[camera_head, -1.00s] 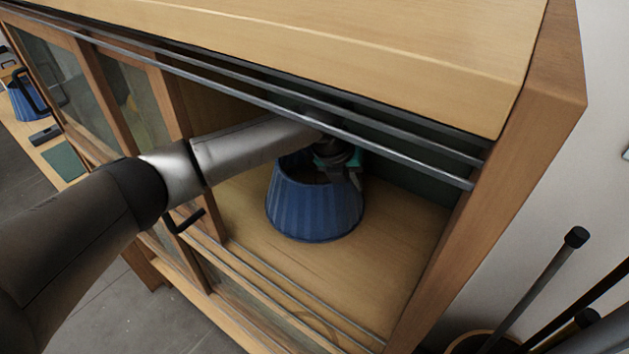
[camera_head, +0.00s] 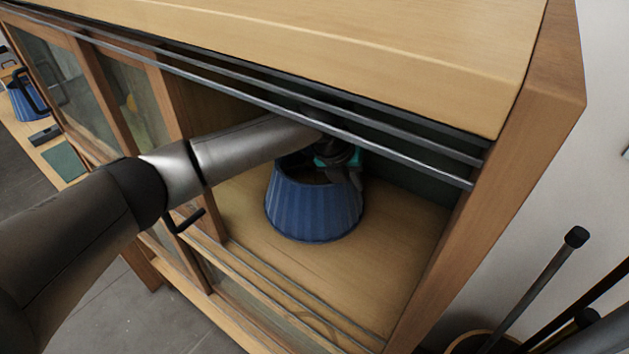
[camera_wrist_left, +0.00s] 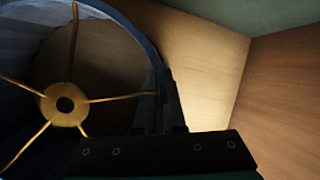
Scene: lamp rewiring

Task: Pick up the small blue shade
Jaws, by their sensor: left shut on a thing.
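The small blue shade (camera_head: 314,212) is a pleated, tapered shade inside the open cabinet compartment, wide end down. It looks upright on or just above the wooden shelf; I cannot tell which. My left gripper (camera_head: 340,168) is at its upper rim, on the right and back side, and is shut on that rim. In the left wrist view the shade (camera_wrist_left: 145,50) shows its open end, with a brass ring and spokes inside. The dark gripper (camera_wrist_left: 172,115) is against its rim there. The fingertips are partly hidden. My right gripper is not in view.
The cabinet's metal rails (camera_head: 290,108) run just above my left arm. Its right wall (camera_head: 490,190) stands right of the shade, with bare shelf (camera_head: 395,240) between. A sliding door handle (camera_head: 186,220) is below my arm. Another blue shade (camera_head: 24,100) stands at far left.

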